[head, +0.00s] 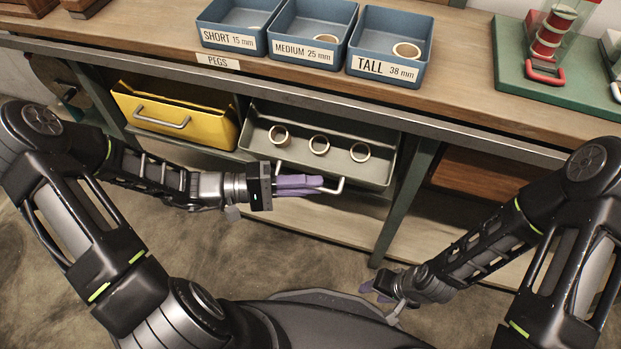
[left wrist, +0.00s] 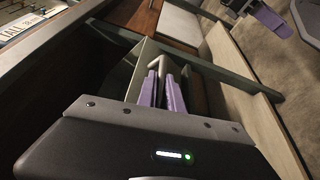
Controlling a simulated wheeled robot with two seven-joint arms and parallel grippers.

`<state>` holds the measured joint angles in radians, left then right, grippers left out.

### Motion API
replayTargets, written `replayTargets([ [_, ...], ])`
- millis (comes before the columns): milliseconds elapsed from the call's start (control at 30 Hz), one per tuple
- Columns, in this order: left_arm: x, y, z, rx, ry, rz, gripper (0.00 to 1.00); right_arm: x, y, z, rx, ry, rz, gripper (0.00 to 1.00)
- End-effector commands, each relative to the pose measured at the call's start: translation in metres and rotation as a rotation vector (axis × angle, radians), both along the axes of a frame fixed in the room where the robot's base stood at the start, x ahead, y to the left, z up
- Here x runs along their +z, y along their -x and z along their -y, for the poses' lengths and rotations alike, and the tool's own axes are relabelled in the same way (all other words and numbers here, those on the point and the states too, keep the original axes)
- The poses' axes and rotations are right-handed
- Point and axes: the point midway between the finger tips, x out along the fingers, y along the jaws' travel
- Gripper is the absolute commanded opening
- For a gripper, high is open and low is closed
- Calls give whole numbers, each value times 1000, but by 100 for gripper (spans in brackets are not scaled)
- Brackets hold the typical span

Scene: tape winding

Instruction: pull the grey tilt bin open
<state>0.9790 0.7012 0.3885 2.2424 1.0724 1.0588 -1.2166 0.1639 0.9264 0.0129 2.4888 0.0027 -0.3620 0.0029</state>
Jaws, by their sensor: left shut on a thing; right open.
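The grey tilt bin (head: 375,173) is tipped out below the bench, with its inside and three tape rolls (head: 319,144) showing. Its white bar handle (head: 335,187) runs along its front. My left gripper (head: 318,184) has purple fingers and is shut on the handle. In the left wrist view the two fingers (left wrist: 167,92) close on the handle (left wrist: 156,63), and part of the bin shows behind them. My right gripper (head: 372,290) is low at the right, open and empty, away from the bin.
A yellow bin (head: 170,118) with its own handle sits left of the grey bin. A green upright (head: 405,200) stands right of it. On the bench are blue trays (head: 390,45) and a green base (head: 545,85) with a red stack. Floor in front is clear.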

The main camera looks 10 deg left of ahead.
Motion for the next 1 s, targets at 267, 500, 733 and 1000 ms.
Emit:
replayTargets([
  [267,-8,7,-1,2,-2,-1,0,-3,-1,1,-2,1,1,41],
  [500,-10,8,-1,2,-3,-2,0,-3,-1,1,-2,1,2,41],
  [733,-11,8,-2,3,-3,-2,0,-3,-1,1,-2,1,1,41],
  [1000,-10,8,-1,3,-3,-1,20,-3,-1,1,-2,1,1,41],
])
